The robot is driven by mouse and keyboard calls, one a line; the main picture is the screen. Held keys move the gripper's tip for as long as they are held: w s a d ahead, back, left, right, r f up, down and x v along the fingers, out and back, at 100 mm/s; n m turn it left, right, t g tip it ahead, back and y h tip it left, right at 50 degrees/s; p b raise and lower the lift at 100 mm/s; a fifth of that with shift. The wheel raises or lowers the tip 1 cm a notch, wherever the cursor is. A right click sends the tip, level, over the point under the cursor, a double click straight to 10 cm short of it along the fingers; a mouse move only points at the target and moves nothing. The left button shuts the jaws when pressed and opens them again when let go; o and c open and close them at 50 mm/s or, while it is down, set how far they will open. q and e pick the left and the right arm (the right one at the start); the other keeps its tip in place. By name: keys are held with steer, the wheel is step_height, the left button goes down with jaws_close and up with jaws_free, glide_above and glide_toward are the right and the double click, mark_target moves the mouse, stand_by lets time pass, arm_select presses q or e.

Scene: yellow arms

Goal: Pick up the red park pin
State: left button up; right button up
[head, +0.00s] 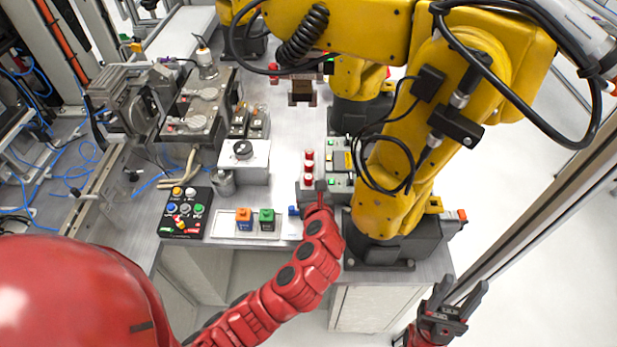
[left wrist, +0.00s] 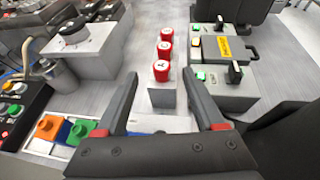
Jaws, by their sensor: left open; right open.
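Three red pins with pale tops stand in a row in the left wrist view: the nearest red pin (left wrist: 161,71), the middle red pin (left wrist: 165,50) and the far red pin (left wrist: 167,34). They also show in the head view, where the middle red pin (head: 309,167) is near the table's front right. A grey block (left wrist: 162,96) is below the nearest pin. My left gripper (left wrist: 160,77) is open, with the nearest pin seen between its fingertips; no contact shows. In the head view my left gripper (head: 318,194) is just in front of the row. My right gripper (head: 464,288) is open and empty, off the table's right front.
A grey switch box (left wrist: 225,85) stands right of the pins. A button panel (head: 186,212), an orange block (head: 244,216) and a green block (head: 266,216) lie to the left. A large yellow arm (head: 400,180) stands close on the right. Bare table lies left of the pins.

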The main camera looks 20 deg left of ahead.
mark_target(309, 178)
arm_select(q)
steer(key=shift+x, duration=0.9)
steer(key=shift+w+a+f+p, duration=0.2)
steer(key=shift+w+f+p, duration=0.2)
steer(key=shift+p, duration=0.25)
steer(key=p+x, duration=0.1)
steer(key=x, duration=0.2)
steer(key=shift+d+f, duration=0.1)
steer(key=shift+f, duration=0.05)
steer(key=shift+w+f, duration=0.3)
steer(key=shift+w, duration=0.1)
steer(key=shift+c, duration=0.3)
jaws_close()
